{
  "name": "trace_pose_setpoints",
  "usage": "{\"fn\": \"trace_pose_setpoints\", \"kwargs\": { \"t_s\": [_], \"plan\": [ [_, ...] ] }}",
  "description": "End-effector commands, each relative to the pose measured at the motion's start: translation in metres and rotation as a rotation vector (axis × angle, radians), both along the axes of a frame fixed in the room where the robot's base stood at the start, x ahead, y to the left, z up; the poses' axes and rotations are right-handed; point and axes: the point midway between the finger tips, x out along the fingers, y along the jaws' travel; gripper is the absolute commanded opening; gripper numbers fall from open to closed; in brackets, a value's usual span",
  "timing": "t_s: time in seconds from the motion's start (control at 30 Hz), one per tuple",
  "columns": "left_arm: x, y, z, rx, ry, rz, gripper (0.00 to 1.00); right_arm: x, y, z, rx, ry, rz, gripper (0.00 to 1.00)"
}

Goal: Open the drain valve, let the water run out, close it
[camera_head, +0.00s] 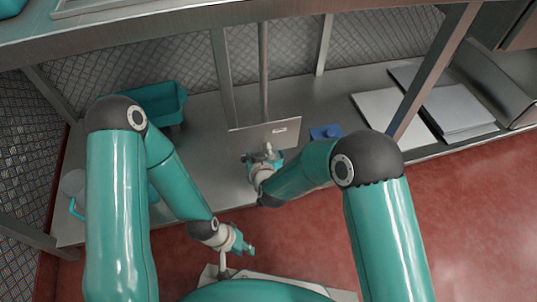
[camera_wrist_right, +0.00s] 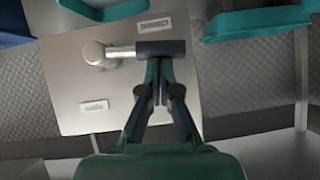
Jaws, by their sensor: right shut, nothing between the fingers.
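The drain valve's lever (camera_wrist_right: 160,48) has a dark grip on a light metal stem, running right from a round hub (camera_wrist_right: 95,53) in the right wrist view. It sits on a grey metal panel (camera_wrist_right: 70,85) with two small labels, one above the lever and one below the hub. My right gripper (camera_wrist_right: 160,95) is shut and empty, its tips just below the dark grip; I cannot tell if they touch it. In the head view my right gripper (camera_head: 255,160) is in front of the panel (camera_head: 245,139). My left gripper (camera_head: 244,242) hangs low, away from the valve; its jaw state is unclear. No running water is visible.
A teal bin (camera_head: 160,98) stands on the metal shelf at the left. A blue object (camera_head: 326,132) lies right of the panel. Pale flat sheets (camera_head: 395,118) lie farther right. Metal posts (camera_head: 435,65) frame the shelf. Red floor (camera_head: 480,210) is clear at right.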

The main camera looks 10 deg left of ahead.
Motion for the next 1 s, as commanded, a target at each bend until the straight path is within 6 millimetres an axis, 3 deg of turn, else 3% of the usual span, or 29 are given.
{"fn": "trace_pose_setpoints", "kwargs": {
  "t_s": [0.3,1.0],
  "plan": [
    [0.0000,0.0001,-0.0039,0.000,0.000,0.000,0.27,-0.0045,0.0113,-0.0092,-0.028,-0.014,0.017,0.00],
    [0.0000,0.0000,-0.0008,0.000,0.000,0.000,0.27,-0.0070,0.0129,-0.0073,-0.029,-0.009,0.022,0.00]
  ]
}}
